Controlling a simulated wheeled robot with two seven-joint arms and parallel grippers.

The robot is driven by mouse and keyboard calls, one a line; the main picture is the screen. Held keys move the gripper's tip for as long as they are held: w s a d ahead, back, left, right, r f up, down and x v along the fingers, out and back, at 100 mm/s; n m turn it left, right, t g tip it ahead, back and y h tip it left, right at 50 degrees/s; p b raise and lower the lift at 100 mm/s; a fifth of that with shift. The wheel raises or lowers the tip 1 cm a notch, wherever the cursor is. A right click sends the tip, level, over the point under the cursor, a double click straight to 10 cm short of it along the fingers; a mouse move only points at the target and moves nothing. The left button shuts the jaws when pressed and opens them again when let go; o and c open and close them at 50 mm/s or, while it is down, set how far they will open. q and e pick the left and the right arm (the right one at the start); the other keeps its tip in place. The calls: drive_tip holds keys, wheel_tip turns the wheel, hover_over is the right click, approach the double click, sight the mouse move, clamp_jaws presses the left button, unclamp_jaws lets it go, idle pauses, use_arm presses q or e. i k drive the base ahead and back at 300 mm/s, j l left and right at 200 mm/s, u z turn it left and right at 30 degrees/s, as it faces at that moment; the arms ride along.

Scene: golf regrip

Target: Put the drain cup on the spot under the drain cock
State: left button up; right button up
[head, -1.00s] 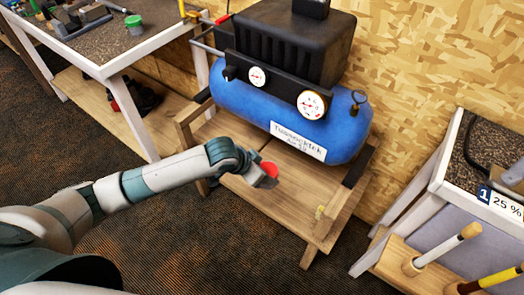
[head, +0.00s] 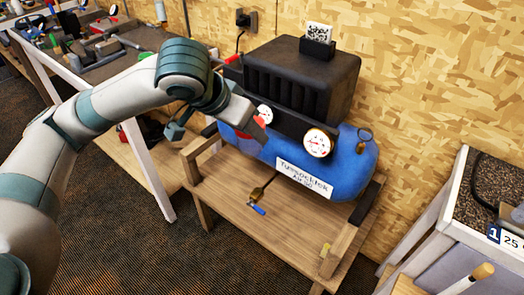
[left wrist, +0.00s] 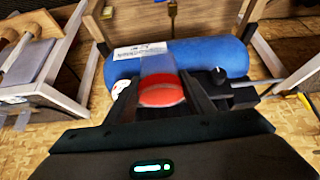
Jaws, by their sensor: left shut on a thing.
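My left gripper (head: 254,126) is shut on a red thing that looks like the drain cup (head: 260,121), in front of the blue tank near its left gauge. In the left wrist view, the cup (left wrist: 160,92) sits between the fingers, red with a see-through part beyond it. The drain cock (head: 257,195), brass with a blue handle, hangs below the tank, to the right of and lower than the gripper in the head view. My right gripper is not in view.
The blue tank (head: 350,170) with its black motor housing (head: 300,75) stands on a wooden stand (head: 225,190) with raised side rails. A workbench (head: 130,65) with tools is at the left, a white-framed bench (head: 450,215) at the right.

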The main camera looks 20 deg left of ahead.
sight(257, 221)
drive_tip(key=j+z, duration=0.25)
drive_tip(key=z, duration=0.15)
drive_tip(key=j+z, duration=0.25)
drive_tip(key=z, duration=0.2)
drive_tip(key=k+j, duration=0.1)
drive_tip(key=j, duration=0.25)
drive_tip(key=k+j+z, duration=0.15)
drive_tip(key=j, duration=0.6)
drive_tip(key=k+j+z, duration=0.15)
drive_tip(key=j, duration=0.2)
drive_tip(key=k+j, duration=0.2)
drive_tip(key=j, duration=0.15)
drive_tip(key=z, duration=0.05)
